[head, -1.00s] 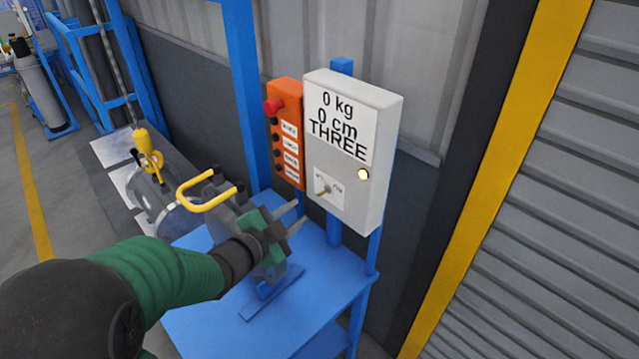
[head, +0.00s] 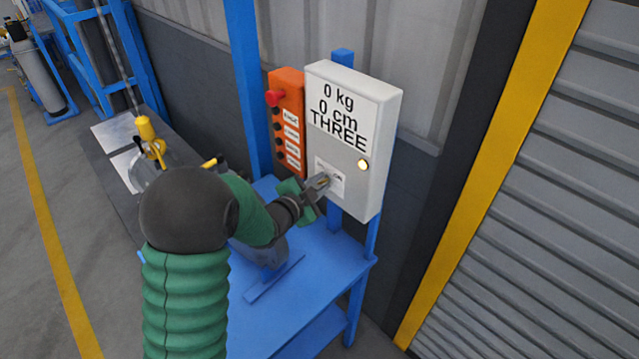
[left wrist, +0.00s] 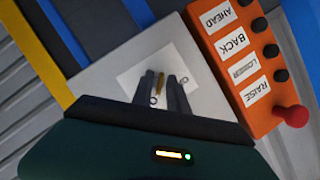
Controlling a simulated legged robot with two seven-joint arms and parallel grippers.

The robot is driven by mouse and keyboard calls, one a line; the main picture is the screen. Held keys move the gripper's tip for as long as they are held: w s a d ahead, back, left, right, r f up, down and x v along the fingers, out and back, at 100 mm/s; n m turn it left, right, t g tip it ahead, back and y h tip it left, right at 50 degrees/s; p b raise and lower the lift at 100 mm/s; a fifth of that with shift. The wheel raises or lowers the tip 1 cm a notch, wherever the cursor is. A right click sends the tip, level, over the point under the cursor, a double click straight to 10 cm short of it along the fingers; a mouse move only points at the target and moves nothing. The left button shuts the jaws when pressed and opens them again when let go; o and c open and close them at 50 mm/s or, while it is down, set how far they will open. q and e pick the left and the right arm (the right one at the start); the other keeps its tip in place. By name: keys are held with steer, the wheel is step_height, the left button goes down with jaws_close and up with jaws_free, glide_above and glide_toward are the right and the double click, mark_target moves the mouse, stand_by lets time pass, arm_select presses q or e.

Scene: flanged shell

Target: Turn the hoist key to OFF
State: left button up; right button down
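The light grey hoist box (head: 378,135) reads "0 kg, 0 cm, THREE" and has a lit round lamp (head: 363,164). The white key plate (head: 340,190) is low on its front, partly hidden by my left gripper (head: 325,181). In the left wrist view the brass key (left wrist: 159,83) stands between the two dark fingertips of my left gripper (left wrist: 161,90). The fingers are apart, one on each side of the key, with a narrow gap showing. The plate's small marks are partly covered, so the key's setting is unclear. My right gripper is not in view.
An orange button box (head: 287,125) with a red knob (head: 274,98) stands close to the left of the hoist box. Below is a blue table (head: 330,262). A yellow-handled flanged part (head: 150,140) lies at the left. A ribbed shutter (head: 560,200) is at the right.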

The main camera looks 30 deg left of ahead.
arm_select(q)
jaws_close()
steer(key=shift+d+r, duration=0.1)
steer(key=p, duration=0.1)
steer(key=n+p, duration=0.1)
steer(key=shift+r+h+p, duration=0.25)
steer(key=shift+h+p, duration=0.05)
steer(key=shift+h, duration=0.1)
steer(key=n+h+p, duration=0.1)
steer(key=n+p, duration=0.1)
steer(key=p, duration=0.1)
steer(key=n+g+h+p, duration=0.1)
steer(key=n+p, duration=0.1)
steer(key=p, duration=0.2)
steer(key=n+g+h+p, duration=0.1)
steer(key=n+p, duration=0.1)
steer(key=p, duration=0.2)
steer(key=shift+a+r+h, duration=0.15)
steer(key=shift+a+h, duration=0.15)
steer(key=shift+h, duration=0.1)
steer(key=shift+w+n+h+p, duration=0.1)
steer(key=shift+n+h+p, duration=0.5)
steer(key=shift+n+p, duration=0.4)
steer(key=shift+a+f+n+g+h+p, duration=0.15)
steer(key=shift+n+g+h+p, duration=0.35)
steer(key=shift+n, duration=0.6)
steer(key=shift+w, duration=0.1)
